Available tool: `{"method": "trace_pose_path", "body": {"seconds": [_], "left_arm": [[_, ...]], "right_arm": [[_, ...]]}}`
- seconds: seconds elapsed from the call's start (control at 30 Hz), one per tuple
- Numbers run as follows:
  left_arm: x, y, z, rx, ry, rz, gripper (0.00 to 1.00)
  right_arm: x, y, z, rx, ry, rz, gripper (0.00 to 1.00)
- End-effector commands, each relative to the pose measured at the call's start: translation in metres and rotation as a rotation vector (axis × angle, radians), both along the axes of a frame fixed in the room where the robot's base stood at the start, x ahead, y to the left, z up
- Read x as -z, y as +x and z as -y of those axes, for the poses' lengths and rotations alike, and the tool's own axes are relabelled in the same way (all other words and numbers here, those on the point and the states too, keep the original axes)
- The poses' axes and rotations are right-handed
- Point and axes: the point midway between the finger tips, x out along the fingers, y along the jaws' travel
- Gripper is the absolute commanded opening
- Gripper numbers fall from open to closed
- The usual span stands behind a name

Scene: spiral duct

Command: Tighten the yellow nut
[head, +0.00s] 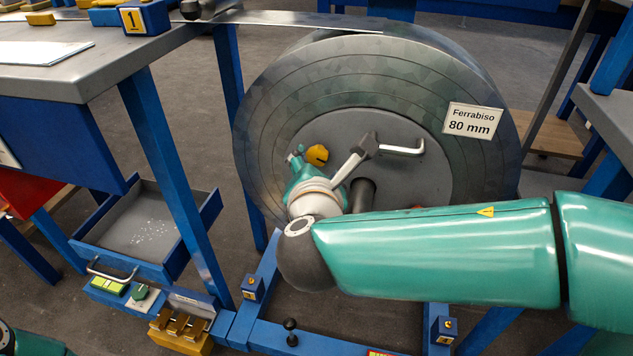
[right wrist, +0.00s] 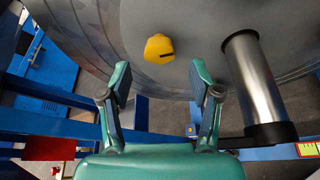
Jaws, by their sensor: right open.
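The yellow nut (head: 317,155) shows in the head view on the face of the large grey coil drum (head: 270,120), just beyond my right gripper (head: 299,157). In the right wrist view the yellow nut (right wrist: 159,47) has a rounded body with a dark slot. There my right gripper (right wrist: 160,77) is open and empty. Its two fingers stand apart, one to each side below the nut in the picture, and I see no contact. My left gripper is out of view.
A grey handle (head: 402,149) and a dark-ended cylinder (head: 362,192) stick out from the drum right of the nut; the metal cylinder (right wrist: 255,80) is close to the right finger in the wrist view. A workbench (head: 75,75) stands left, above a blue open drawer (head: 150,225).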

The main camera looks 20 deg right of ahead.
Motion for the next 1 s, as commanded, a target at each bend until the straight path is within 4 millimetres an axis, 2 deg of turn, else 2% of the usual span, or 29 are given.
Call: {"method": "trace_pose_path", "body": {"seconds": [0.2,0.4,1.0], "left_arm": [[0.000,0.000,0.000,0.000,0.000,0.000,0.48],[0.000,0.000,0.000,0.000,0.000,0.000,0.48],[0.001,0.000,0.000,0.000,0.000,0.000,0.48]], "right_arm": [[-0.014,-0.040,-0.015,-0.004,0.001,0.001,0.63],[-0.020,-0.061,-0.023,-0.001,0.001,0.000,0.63],[-0.020,-0.064,-0.024,0.001,0.002,-0.005,0.63]]}}
